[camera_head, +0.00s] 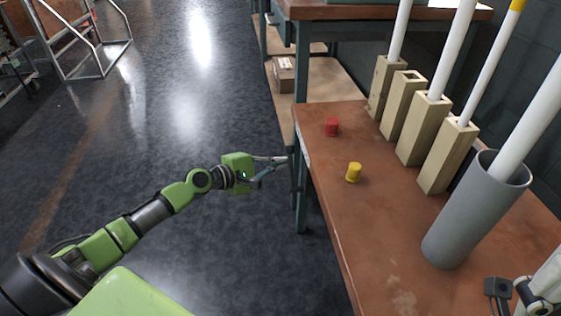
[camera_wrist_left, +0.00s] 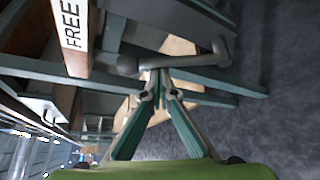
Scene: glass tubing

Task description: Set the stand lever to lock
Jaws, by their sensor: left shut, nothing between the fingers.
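The stand lever (camera_wrist_left: 190,62) shows in the left wrist view as a grey bar with a rounded knob at its left end and a bent right end. A white label reading FREE (camera_wrist_left: 72,22) is on the table edge, up and left of it. My left gripper (camera_wrist_left: 160,78) is shut and empty, its fingertips right at the bar; I cannot tell if they touch it. In the head view my left gripper (camera_head: 286,160) is beside the table's left edge, where the lever cannot be made out. Part of my right arm shows at the bottom right corner; its finger state is unclear.
The brown table (camera_head: 370,235) holds a red cap (camera_head: 332,127), a yellow cap (camera_head: 354,172), several wooden blocks, some with white tubes, and a grey cylinder (camera_head: 465,220) with a tube. Table legs stand near my left gripper.

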